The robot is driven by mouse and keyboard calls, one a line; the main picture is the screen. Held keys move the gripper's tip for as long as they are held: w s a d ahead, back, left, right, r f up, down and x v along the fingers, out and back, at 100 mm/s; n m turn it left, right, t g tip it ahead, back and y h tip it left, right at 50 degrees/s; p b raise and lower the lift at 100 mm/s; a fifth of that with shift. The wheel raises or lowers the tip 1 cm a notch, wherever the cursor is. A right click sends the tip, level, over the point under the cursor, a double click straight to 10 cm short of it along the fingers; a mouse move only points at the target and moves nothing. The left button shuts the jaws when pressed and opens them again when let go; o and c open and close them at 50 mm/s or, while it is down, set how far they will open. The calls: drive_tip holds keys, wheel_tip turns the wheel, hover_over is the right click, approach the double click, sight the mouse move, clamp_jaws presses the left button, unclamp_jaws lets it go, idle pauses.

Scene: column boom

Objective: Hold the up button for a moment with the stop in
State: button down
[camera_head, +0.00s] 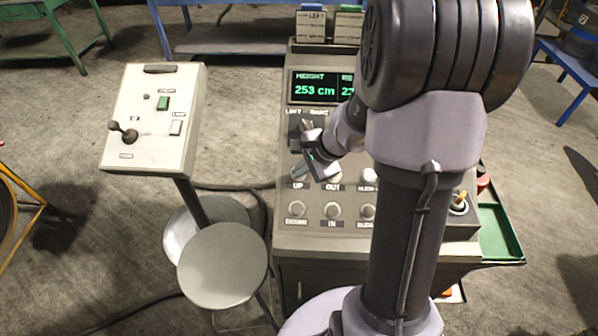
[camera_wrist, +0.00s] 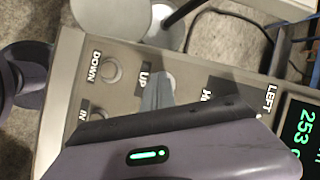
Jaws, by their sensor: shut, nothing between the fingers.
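The grey control console (camera_head: 340,242) stands in the middle of the head view. Its UP button shows as a sliver of round knob in the wrist view (camera_wrist: 171,82), beside the UP label. My gripper (camera_head: 300,171) is shut and empty, with its grey fingertips at the UP button. In the wrist view the fingertips (camera_wrist: 157,95) cover most of the button; I cannot tell whether they touch or press it. A red part (camera_head: 484,181), possibly the stop, shows at the console's right edge. My arm hides most of that side, and whether the stop is in cannot be seen.
The display (camera_head: 316,88) reads height 253 cm. The DOWN button (camera_wrist: 110,70) and IN button (camera_head: 332,210) sit close by. A white control box (camera_head: 150,140) on a post and a round stool (camera_head: 222,266) stand left. A green tray (camera_head: 500,234) is right.

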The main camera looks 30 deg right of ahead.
sight(299, 185)
idle(0.4)
drive_tip(key=shift+s+a+r+p, duration=0.25)
drive_tip(key=shift+s+r+p, duration=0.15)
drive_tip(key=shift+r, duration=0.3)
wheel_tip(299, 185, up, 6)
drive_tip(key=p, duration=0.4)
drive_tip(key=shift+w+p, duration=0.1)
drive_tip(key=shift+p, duration=0.2)
